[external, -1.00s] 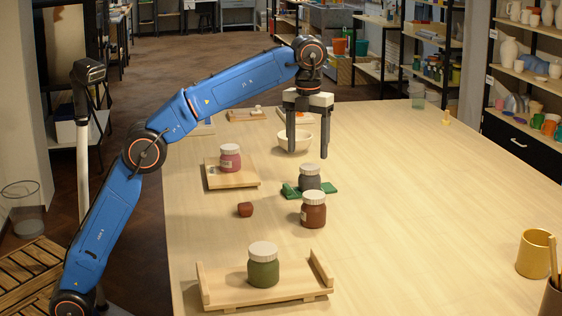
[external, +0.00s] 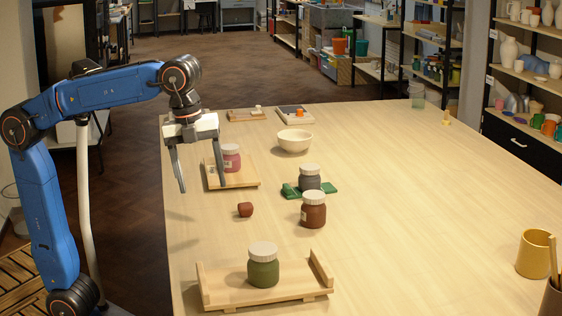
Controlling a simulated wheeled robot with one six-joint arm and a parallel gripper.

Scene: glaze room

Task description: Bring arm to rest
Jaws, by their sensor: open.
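My gripper (external: 203,187) hangs at the left side of the table (external: 400,200), with its two fingers pointing down and spread apart. It is open and holds nothing. In the picture its fingers pass in front of a small wooden board (external: 236,183) and beside a pink jar (external: 231,160) with a white lid, which is partly hidden by the gripper. My blue arm is folded back at the left, with its elbow raised.
A brown jar (external: 314,212), a small dark red lump (external: 245,210), a white bowl (external: 294,141) and a green jar (external: 263,270) on a wooden tray (external: 222,290) stand nearby. The table's right half is mostly clear.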

